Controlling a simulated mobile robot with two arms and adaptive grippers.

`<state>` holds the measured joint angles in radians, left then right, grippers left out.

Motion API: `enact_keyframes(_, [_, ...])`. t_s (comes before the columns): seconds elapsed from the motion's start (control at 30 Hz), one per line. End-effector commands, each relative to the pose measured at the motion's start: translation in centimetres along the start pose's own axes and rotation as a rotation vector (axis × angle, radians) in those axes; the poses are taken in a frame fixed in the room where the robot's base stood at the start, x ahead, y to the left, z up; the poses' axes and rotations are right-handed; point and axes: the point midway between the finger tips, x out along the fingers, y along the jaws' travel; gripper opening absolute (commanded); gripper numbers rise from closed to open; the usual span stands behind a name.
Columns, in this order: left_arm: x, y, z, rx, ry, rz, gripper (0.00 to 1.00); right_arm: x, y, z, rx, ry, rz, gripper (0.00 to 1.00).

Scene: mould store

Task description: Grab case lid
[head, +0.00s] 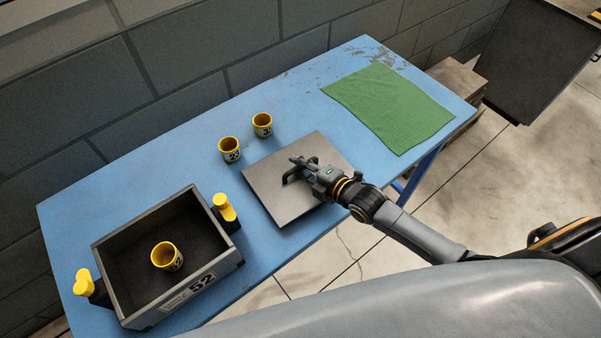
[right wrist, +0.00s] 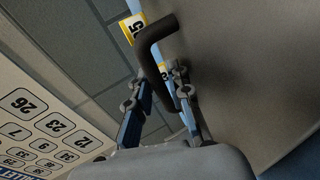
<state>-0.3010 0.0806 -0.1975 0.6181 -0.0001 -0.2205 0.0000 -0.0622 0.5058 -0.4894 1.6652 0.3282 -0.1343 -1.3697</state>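The case lid (head: 283,205) is a flat dark grey square plate lying on the blue table, right of the case. Its black bar handle (head: 292,176) stands up from its top. The open case (head: 98,262) is a dark box marked 52 with yellow-topped side latches. My right gripper (head: 300,166) is over the lid at the handle. In the right wrist view its two fingers (right wrist: 160,92) are apart, with the handle (right wrist: 152,42) reaching between them; firm contact cannot be told. The lid (right wrist: 240,70) fills the right side there. My left gripper is not in view.
A yellow-rimmed cup (head: 167,256) stands inside the case. Two similar cups, a nearer one (head: 229,150) and a farther one (head: 262,125), stand behind the lid. A green cloth (head: 388,105) lies on the right part of the blue table (head: 300,100). A block wall runs behind.

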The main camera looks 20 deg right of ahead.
Motion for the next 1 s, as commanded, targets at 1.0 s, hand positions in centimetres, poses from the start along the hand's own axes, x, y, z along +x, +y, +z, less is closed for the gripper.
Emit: enact_keyframes(1.0, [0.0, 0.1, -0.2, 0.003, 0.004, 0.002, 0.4, -2.6, 3.8, -0.9, -0.001, 0.002, 0.004, 0.0])
